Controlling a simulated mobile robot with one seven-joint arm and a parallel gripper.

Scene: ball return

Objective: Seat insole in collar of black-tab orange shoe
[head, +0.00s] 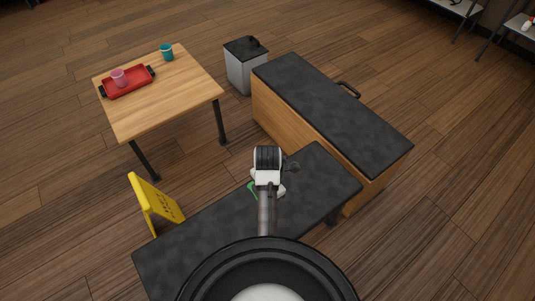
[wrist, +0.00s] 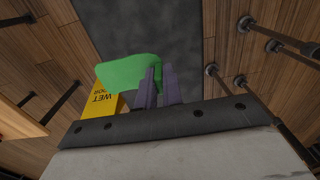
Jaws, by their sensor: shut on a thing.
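A flat green piece, which looks like the insole (wrist: 125,72), is held at the fingers of my gripper (wrist: 160,84) in the wrist view. It sticks out to the left of the grey-purple fingers, and my gripper is shut on it. In the head view only a small green edge of the insole (head: 252,189) shows beside my wrist, over the dark low bench (head: 205,233). My arm hides the fingers there. No orange shoe with a black tab can be made out in either view.
A yellow wet-floor sign (head: 155,206) stands left of the bench. A long dark-topped counter (head: 335,112) is at right. A wooden table (head: 175,100) holds a red tray (head: 140,84), a pink cup (head: 119,78) and a teal cup (head: 167,52). A grey bin (head: 245,68) stands behind.

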